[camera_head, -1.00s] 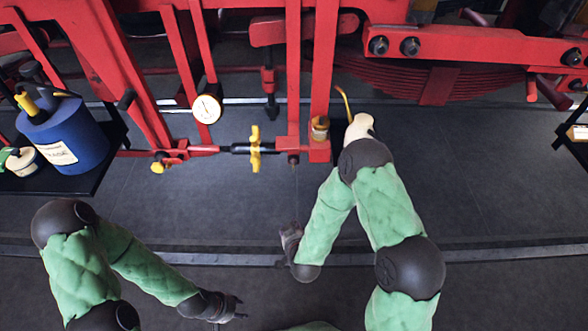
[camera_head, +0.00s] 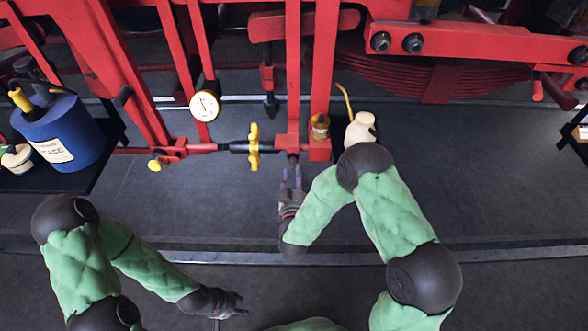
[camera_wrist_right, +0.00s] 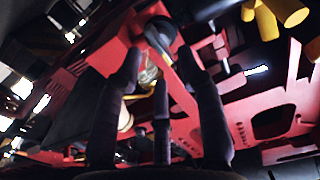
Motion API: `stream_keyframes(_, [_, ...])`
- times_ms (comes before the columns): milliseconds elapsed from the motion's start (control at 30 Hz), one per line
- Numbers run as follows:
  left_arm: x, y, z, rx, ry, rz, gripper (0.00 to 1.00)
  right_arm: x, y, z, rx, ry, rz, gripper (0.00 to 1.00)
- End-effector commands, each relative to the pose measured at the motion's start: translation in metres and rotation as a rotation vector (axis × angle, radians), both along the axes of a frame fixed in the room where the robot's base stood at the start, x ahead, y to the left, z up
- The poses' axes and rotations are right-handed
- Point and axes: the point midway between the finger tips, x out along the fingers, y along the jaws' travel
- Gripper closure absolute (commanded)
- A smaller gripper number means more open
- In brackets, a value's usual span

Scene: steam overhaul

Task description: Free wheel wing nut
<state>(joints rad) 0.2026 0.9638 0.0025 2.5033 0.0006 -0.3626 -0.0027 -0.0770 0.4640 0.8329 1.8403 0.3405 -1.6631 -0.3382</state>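A yellow wing-shaped nut (camera_head: 253,147) sits upright on a black and red horizontal rod below the red frame. Yellow rounded parts (camera_wrist_right: 275,15) show at the upper right of the right wrist view; I cannot tell whether they are that nut. My right gripper (camera_head: 292,170) is just below and right of the nut, apart from it, pointing up under a dark bolt end (camera_head: 293,158). In the right wrist view its fingers (camera_wrist_right: 160,62) are spread, with a dark round end (camera_wrist_right: 160,32) beyond their tips. My left gripper (camera_head: 238,304) is low, well below the rod, empty with fingers apart.
A round gauge (camera_head: 205,105) and a yellow knob (camera_head: 155,163) are left of the nut. A brass cup (camera_head: 320,125) and a cream oil can (camera_head: 360,128) stand right. A blue canister (camera_head: 62,135) is on a dark side shelf. Floor below the rod is clear.

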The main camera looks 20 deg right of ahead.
Motion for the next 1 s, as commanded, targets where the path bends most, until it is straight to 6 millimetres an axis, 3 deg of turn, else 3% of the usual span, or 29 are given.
stream_keyframes(100, [0.000, 0.000, -0.005, 0.000, 0.000, 0.000, 0.60, 0.017, -0.006, -0.001, 0.000, 0.000, -0.002, 0.61])
stream_keyframes(300, [0.000, 0.000, -0.008, 0.000, 0.000, 0.000, 0.60, 0.033, -0.010, 0.000, 0.000, 0.000, 0.000, 0.61])
stream_keyframes(633, [0.000, 0.000, -0.008, 0.000, 0.000, 0.000, 0.60, 0.035, -0.010, 0.000, 0.000, 0.001, 0.001, 0.61])
stream_keyframes(767, [0.000, 0.000, -0.008, 0.000, 0.000, 0.000, 0.60, 0.035, -0.010, 0.000, 0.000, 0.001, 0.000, 0.95])
stream_keyframes(800, [0.000, 0.000, -0.008, 0.000, 0.000, 0.000, 0.60, 0.035, -0.010, 0.000, 0.000, 0.001, 0.000, 1.00])
stream_keyframes(1000, [0.000, 0.000, -0.008, 0.000, 0.000, 0.000, 0.60, 0.035, -0.011, 0.000, -0.001, 0.001, -0.001, 1.00])
